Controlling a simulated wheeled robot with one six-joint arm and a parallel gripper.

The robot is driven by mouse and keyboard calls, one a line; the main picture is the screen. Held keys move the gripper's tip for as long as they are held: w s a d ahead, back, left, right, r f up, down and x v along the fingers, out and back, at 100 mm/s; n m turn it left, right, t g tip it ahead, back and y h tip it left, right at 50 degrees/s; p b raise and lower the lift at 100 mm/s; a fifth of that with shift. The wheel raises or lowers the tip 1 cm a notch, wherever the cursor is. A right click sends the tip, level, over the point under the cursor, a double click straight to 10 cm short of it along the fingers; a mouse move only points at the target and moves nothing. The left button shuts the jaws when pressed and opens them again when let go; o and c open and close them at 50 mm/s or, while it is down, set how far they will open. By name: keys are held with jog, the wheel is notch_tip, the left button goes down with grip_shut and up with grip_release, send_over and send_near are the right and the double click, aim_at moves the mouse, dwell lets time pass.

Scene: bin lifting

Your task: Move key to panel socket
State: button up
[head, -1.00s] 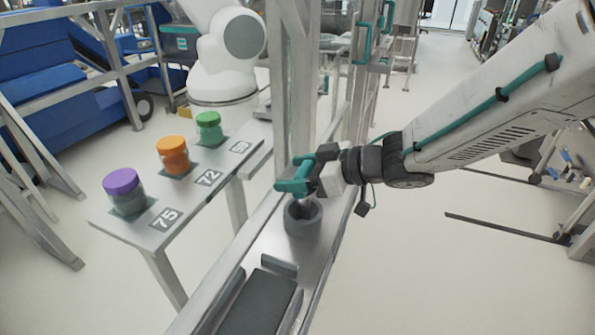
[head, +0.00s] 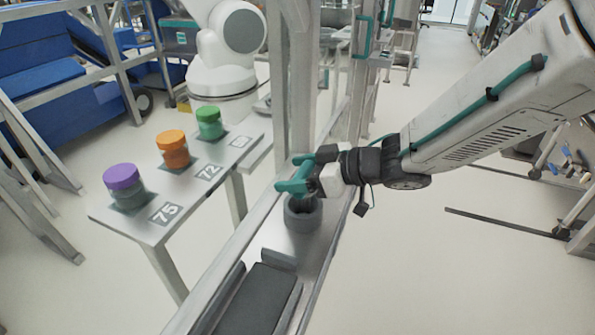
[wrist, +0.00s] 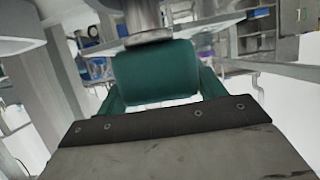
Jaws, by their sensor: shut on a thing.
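My gripper (head: 293,178) has teal fingers and is just above a dark grey round holder (head: 302,215) on the narrow metal ledge. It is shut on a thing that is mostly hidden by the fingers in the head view. In the wrist view a teal finger pad (wrist: 156,74) fills the middle, and a shiny metal cylinder (wrist: 143,18) with a flange shows beyond it. I cannot tell whether this cylinder is the key. I cannot make out a panel socket in either view.
A metal side table (head: 155,232) carries jars with purple (head: 121,177), orange (head: 171,138) and green (head: 208,113) lids beside number labels. A metal post (head: 290,75) rises close behind my gripper. A dark pad (head: 258,300) lies on the near ledge.

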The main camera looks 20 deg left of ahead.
jog(key=shift+f, duration=1.3)
dwell(0.5)
jog(key=o, duration=1.3)
jog(key=shift+r, duration=4.5)
